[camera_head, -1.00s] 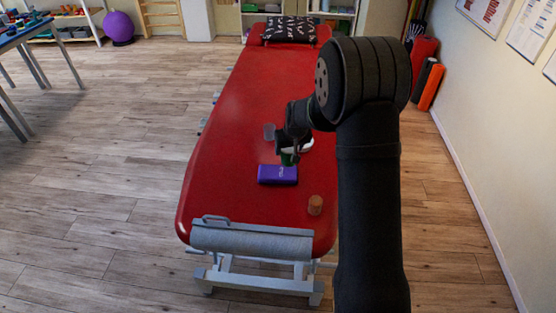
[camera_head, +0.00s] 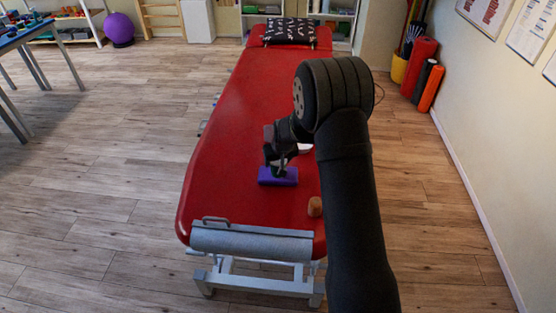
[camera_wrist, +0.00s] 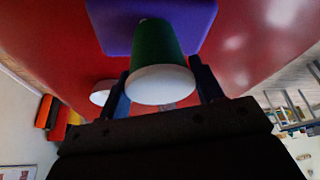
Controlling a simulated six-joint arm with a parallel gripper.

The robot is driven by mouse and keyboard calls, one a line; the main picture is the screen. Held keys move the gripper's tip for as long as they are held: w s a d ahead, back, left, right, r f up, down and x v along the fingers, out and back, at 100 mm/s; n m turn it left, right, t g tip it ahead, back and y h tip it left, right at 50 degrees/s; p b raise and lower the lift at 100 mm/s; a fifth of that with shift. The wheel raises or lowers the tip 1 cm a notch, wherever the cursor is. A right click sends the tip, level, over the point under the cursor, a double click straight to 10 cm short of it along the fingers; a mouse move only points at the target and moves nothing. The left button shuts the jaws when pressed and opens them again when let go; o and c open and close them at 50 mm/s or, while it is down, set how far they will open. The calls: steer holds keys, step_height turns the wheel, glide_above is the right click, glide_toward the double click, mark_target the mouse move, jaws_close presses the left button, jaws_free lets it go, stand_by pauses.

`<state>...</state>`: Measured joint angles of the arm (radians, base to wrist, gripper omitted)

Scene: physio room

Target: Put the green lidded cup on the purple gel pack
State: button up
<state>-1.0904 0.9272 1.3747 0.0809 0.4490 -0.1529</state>
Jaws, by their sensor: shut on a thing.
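The green lidded cup (camera_wrist: 158,48), with a white lid (camera_wrist: 160,85), is between the two fingers of my gripper (camera_wrist: 160,84) in the wrist view. My gripper is shut on it. The cup's green end overlaps the purple gel pack (camera_wrist: 194,14) in that view; I cannot tell whether they touch. In the head view the gel pack (camera_head: 278,178) lies flat on the red treatment table near its front end. My gripper (camera_head: 277,164) is just above the pack there and hides most of the cup.
A brown cylinder (camera_head: 315,207) stands on the red table (camera_head: 240,215) to the front right of the pack. A white round dish (camera_head: 305,149) sits behind the pack, partly hidden by my arm. A clear item (camera_head: 268,132) lies behind the gripper. The table left of the pack is clear.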

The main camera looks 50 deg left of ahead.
steer(key=o, duration=1.1)
steer(key=shift+c, duration=0.2)
steer(key=v, duration=1.2)
steer(key=shift+r, duration=0.1)
steer(key=x, duration=1.2)
steer(key=shift+f, duration=0.2)
step_height(320, 180, up, 2)
steer(key=shift+r, duration=0.4)
